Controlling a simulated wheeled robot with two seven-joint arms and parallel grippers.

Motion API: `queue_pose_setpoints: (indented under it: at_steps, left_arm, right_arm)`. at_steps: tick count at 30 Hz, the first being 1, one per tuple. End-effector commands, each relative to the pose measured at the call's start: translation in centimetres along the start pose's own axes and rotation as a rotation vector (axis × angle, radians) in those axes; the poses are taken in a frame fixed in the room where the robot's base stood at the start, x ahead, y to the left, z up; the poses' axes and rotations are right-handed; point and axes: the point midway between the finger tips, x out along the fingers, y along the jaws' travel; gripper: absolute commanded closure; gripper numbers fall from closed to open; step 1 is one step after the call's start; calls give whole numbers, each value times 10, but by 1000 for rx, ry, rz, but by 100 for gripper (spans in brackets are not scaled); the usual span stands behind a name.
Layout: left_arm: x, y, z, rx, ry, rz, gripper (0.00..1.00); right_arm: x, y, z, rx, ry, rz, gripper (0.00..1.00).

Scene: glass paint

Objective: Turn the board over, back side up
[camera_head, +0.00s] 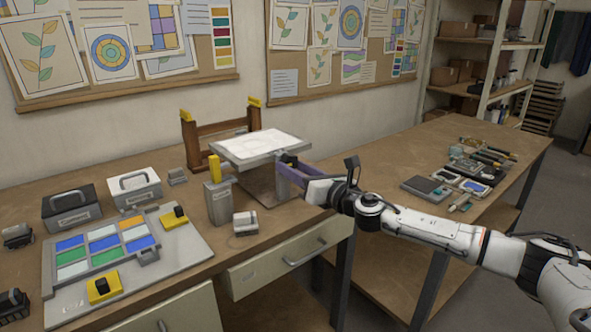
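A pale, flat board (259,146) with a light grey rim lies about level, face up, raised above the left workbench in front of a brown wooden frame. Faint markings show on its white upper face. My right gripper (288,161) reaches in from the right and meets the board's right front edge. Its fingertips are small and partly hidden there, so I cannot tell whether they are closed on the edge. My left gripper is not in view.
The wooden frame (193,146) has yellow-topped posts. A grey post block (218,201) stands close to the board's left front. A tray of coloured panes (70,290) lies at left, with labelled boxes (134,188) behind. Tools crowd the right bench; its near part is clear.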

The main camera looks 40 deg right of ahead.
Motion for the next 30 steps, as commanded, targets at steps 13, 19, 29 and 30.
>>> queue_pose_setpoints:
  at_steps: [13,19,29,30]
  left_arm:
    - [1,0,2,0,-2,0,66]
    - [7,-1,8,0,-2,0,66]
    - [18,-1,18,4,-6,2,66]
    - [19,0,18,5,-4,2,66]
  right_arm:
    - [-3,-1,-1,5,0,-2,44]
    - [-25,-1,-4,1,4,0,44]
    - [-65,-4,-4,0,4,-7,44]
    - [-68,-5,-4,-1,5,-7,44]
